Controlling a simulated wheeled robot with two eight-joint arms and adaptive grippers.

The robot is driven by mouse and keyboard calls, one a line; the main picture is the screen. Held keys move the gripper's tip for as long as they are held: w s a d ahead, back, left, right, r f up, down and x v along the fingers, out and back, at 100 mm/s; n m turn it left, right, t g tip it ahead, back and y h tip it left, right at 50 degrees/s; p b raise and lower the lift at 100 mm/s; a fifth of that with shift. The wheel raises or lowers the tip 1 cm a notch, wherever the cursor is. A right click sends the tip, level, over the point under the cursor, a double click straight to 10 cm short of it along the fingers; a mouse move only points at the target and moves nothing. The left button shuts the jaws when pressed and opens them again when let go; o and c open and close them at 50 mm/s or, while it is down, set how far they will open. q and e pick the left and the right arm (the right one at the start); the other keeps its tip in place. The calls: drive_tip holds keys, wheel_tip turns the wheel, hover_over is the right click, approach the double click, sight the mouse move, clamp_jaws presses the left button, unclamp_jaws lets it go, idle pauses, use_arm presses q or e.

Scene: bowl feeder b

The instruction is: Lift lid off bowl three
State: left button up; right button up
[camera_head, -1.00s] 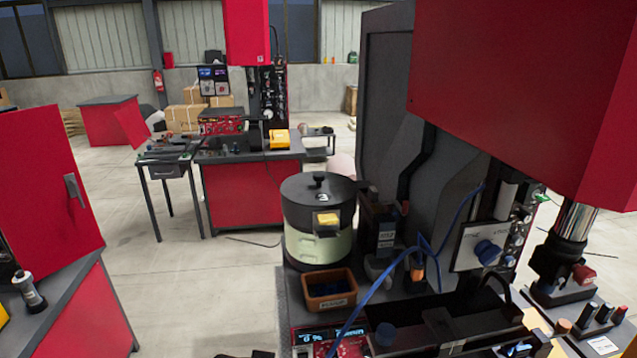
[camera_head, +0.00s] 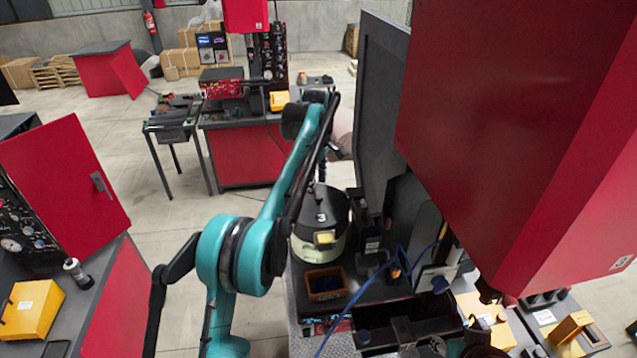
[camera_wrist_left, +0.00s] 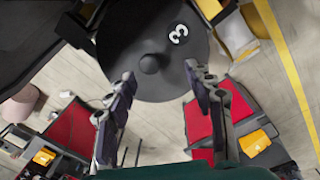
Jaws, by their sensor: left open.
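Bowl three (camera_head: 308,250) is a pale green round pot with a dark lid (camera_head: 335,206) marked 3, seated on top of it in the head view. My left gripper (camera_head: 322,175) is above the lid; its fingers are small and partly hidden by my arm there. In the left wrist view the lid (camera_wrist_left: 190,80) lies ahead, and its round dark knob (camera_wrist_left: 150,64) shows between the fingertips. The left gripper (camera_wrist_left: 160,76) is open, a finger on each side of the knob. I cannot tell whether a finger touches it. My right gripper is not in view.
An orange-brown bin (camera_head: 326,284) stands in front of the bowl. A blue cable (camera_head: 362,292) runs beside it. A tall grey panel (camera_head: 372,100) and a large red housing (camera_head: 500,130) rise close on the right.

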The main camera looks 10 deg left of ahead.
sight(318, 196)
use_arm(q)
drive_tip(key=shift+w+r+n+p, duration=0.2)
drive_tip(key=shift+w+n+p, duration=0.2)
drive_tip(key=shift+w+p, duration=0.05)
drive_tip(key=shift+w+r+n+p, duration=0.2)
drive_tip(key=shift+w+n+p, duration=0.2)
drive_tip(key=shift+w+p, duration=0.05)
drive_tip(key=shift+w+f+g, duration=0.1)
drive_tip(key=shift+f+g, duration=0.1)
drive_tip(key=shift+g, duration=0.1)
drive_tip(key=f+p, duration=0.1)
drive_tip(key=f, duration=0.3)
drive_tip(key=f+p, duration=0.1)
drive_tip(key=f, duration=0.3)
drive_tip(key=shift+w+a, duration=0.15)
drive_tip(key=shift+w, duration=0.05)
drive_tip(key=shift+r, duration=0.1)
clamp_jaws()
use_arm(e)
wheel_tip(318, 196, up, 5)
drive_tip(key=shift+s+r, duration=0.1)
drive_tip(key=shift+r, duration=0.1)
